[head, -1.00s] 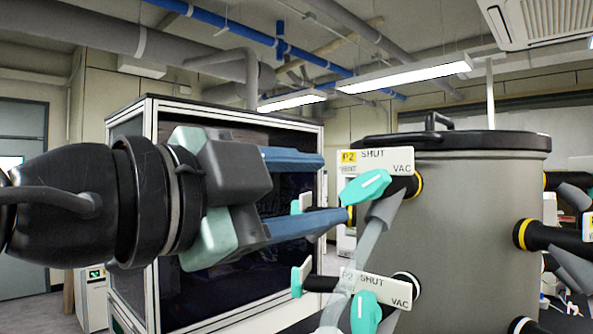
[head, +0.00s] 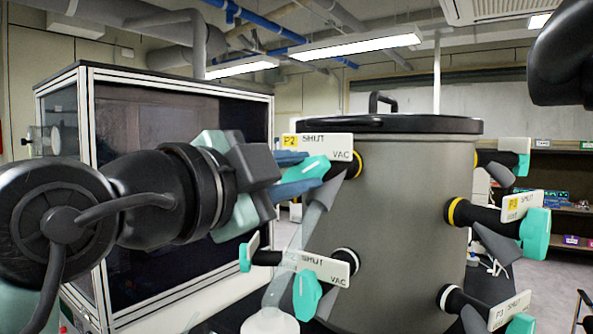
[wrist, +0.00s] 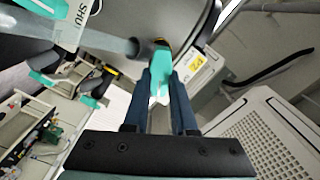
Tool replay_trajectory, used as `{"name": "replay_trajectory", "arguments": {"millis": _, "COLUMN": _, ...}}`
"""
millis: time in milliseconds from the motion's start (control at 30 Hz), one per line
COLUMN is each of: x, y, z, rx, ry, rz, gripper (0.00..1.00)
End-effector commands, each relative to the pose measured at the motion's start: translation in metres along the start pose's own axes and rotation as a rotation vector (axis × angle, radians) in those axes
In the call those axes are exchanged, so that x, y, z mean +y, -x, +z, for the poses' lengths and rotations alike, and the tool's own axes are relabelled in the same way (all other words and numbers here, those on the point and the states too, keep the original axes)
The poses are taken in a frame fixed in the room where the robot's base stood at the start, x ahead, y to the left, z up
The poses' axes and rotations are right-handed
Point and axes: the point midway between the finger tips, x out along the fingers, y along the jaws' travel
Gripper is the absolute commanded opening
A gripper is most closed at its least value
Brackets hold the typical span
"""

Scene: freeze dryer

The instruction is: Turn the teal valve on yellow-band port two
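The teal valve (head: 305,170) on the yellow-band port labelled P2 (head: 289,140) sticks out of the upper left side of the grey drum (head: 395,230). Its plate reads SHUT and VAC. My gripper (head: 290,175) reaches it from the left. Its blue fingers lie on either side of the teal handle, one above and one below. In the wrist view, the handle (wrist: 160,82) fills the space between the fingertips of my gripper (wrist: 161,78), so it looks shut on the handle. The exact contact is partly hidden.
A lower teal valve (head: 307,294) with a white-band port sits just below. A further teal valve (head: 245,257) is at its left. Yellow-band P3 valve (head: 534,234) and others are on the drum's right. A dark-fronted cabinet (head: 180,110) stands behind my arm.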

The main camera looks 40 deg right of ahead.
Motion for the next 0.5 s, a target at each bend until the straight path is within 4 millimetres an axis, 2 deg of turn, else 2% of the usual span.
{"name": "replay_trajectory", "arguments": {"millis": 33, "x": 0.0000, "y": 0.0001, "z": -0.0001, "rx": 0.000, "ry": 0.000, "rz": 0.000, "gripper": 0.14}}
{"name": "replay_trajectory", "arguments": {"millis": 100, "x": 0.0000, "y": 0.0001, "z": -0.0001, "rx": 0.000, "ry": 0.000, "rz": 0.000, "gripper": 0.01}}
{"name": "replay_trajectory", "arguments": {"millis": 133, "x": 0.0000, "y": 0.0001, "z": -0.0001, "rx": 0.000, "ry": 0.000, "rz": 0.000, "gripper": 0.00}}
{"name": "replay_trajectory", "arguments": {"millis": 500, "x": 0.0001, "y": 0.0001, "z": -0.0002, "rx": 0.000, "ry": 0.017, "rz": 0.001, "gripper": 0.00}}
